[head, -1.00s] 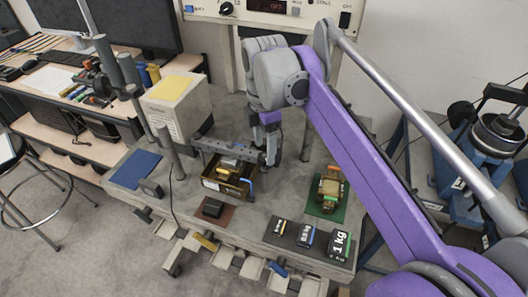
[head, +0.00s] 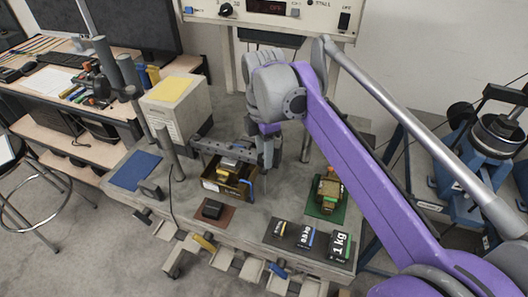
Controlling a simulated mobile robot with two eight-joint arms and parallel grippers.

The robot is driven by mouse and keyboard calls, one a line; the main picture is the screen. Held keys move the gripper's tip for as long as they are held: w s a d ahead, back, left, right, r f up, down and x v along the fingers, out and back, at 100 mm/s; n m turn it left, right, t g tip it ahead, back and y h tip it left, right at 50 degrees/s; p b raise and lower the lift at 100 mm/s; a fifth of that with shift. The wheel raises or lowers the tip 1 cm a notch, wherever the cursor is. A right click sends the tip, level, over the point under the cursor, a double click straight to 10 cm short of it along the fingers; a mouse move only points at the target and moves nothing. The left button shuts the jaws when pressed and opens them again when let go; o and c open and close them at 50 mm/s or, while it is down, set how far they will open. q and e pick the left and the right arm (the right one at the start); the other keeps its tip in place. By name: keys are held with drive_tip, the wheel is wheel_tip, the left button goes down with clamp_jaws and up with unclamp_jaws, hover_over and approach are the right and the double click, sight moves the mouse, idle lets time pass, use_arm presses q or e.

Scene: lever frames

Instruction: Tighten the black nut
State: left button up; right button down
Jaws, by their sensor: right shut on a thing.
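A grey perforated beam (head: 215,147) lies across a post above the bench. My right gripper (head: 267,157) comes down from above at the beam's right end. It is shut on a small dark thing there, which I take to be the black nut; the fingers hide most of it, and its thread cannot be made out. My left gripper is not in view.
Under the beam is an open box (head: 212,185) of small parts. Near it are a black block (head: 212,209) on a brown mat, dark labelled weights (head: 306,237), a green mat (head: 338,209) with a parts stack, and a bare blue mat (head: 135,169). A cabinet (head: 170,115) stands behind left.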

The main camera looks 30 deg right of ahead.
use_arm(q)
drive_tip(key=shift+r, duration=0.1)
use_arm(e)
drive_tip(key=shift+m, duration=0.3)
drive_tip(key=m, duration=0.3)
drive_tip(key=shift+m+p, duration=0.3)
drive_tip(key=shift+p, duration=0.1)
drive_tip(key=m, duration=0.4)
drive_tip(key=shift+m+p, duration=0.3)
drive_tip(key=m, duration=0.4)
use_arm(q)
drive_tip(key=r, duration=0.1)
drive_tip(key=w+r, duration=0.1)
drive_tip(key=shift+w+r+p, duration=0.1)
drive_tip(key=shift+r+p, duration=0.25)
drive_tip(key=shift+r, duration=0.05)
use_arm(e)
drive_tip(key=m, duration=0.5)
drive_tip(key=shift+m, duration=0.3)
drive_tip(key=shift+c, duration=2.3)
unclamp_jaws()
